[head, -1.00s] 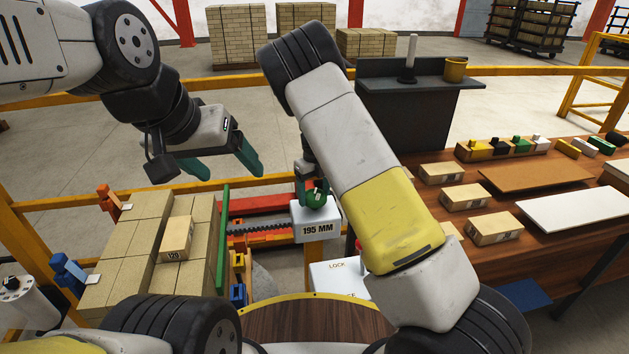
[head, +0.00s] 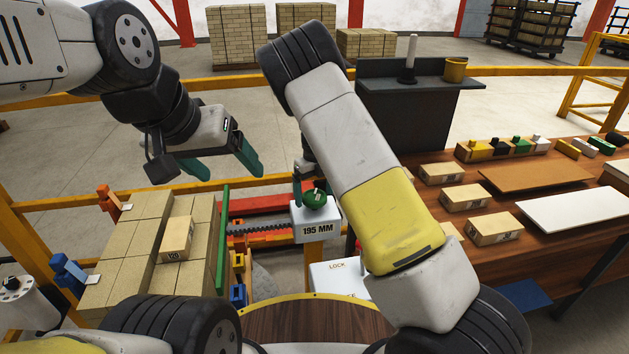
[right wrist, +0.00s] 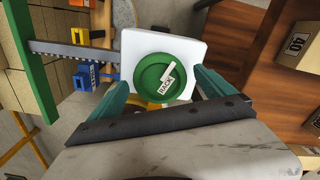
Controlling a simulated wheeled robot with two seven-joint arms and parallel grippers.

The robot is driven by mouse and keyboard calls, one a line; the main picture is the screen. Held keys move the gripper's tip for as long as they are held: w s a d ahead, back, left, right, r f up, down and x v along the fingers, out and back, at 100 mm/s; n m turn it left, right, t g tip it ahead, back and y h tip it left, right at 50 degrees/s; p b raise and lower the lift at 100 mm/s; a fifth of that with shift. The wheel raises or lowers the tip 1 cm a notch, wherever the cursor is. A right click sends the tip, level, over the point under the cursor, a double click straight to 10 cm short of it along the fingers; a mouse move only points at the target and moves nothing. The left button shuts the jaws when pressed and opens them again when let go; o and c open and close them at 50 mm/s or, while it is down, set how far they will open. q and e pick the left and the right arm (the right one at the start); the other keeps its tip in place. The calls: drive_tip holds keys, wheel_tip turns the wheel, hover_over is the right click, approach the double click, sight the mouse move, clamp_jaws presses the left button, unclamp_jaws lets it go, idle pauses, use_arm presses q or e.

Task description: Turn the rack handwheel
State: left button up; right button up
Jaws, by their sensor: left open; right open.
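The rack handwheel (head: 315,199) is a green round knob on a white box (head: 318,230) marked 195 MM. In the right wrist view the handwheel (right wrist: 165,80) carries a white strip reading RACK. My right gripper (head: 312,190) is at the handwheel, largely hidden behind my right arm in the head view. In the right wrist view its two teal fingers (right wrist: 160,90) stand apart on either side of the near part of the wheel; whether they touch it I cannot tell. My left gripper (head: 233,168) is open and empty above the yellow rail, left of the handwheel.
A toothed rack (head: 262,240) runs left from the box to a green plate (head: 222,240) beside stacked bricks (head: 140,240). A white LOCK panel (head: 335,278) is below the box. A wooden table (head: 460,220) with bricks and boards stands at right.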

sight(315, 195)
wheel_tip(315, 195, up, 7)
drive_tip(key=shift+r, duration=0.25)
drive_tip(key=shift+r, duration=0.1)
drive_tip(key=s+d+r+n+t+y, duration=0.1)
drive_tip(key=s+d+r+n+y, duration=0.1)
drive_tip(key=s+d+r+n, duration=0.5)
drive_tip(key=s+d+r+n+t+y, duration=0.1)
drive_tip(key=s+d+r+n+y, duration=0.15)
drive_tip(key=s+r+n, duration=0.75)
drive_tip(key=s+d+r+n+t+h, duration=0.1)
drive_tip(key=s+d+r+n+t, duration=0.1)
drive_tip(key=s+n, duration=0.4)
drive_tip(key=s+d+r+n+t+h, duration=0.1)
drive_tip(key=s+d+r+n+t, duration=0.1)
drive_tip(key=s+n, duration=0.4)
drive_tip(key=s+d, duration=0.1)
drive_tip(key=s, duration=0.1)
drive_tip(key=shift+s+r+n, duration=0.4)
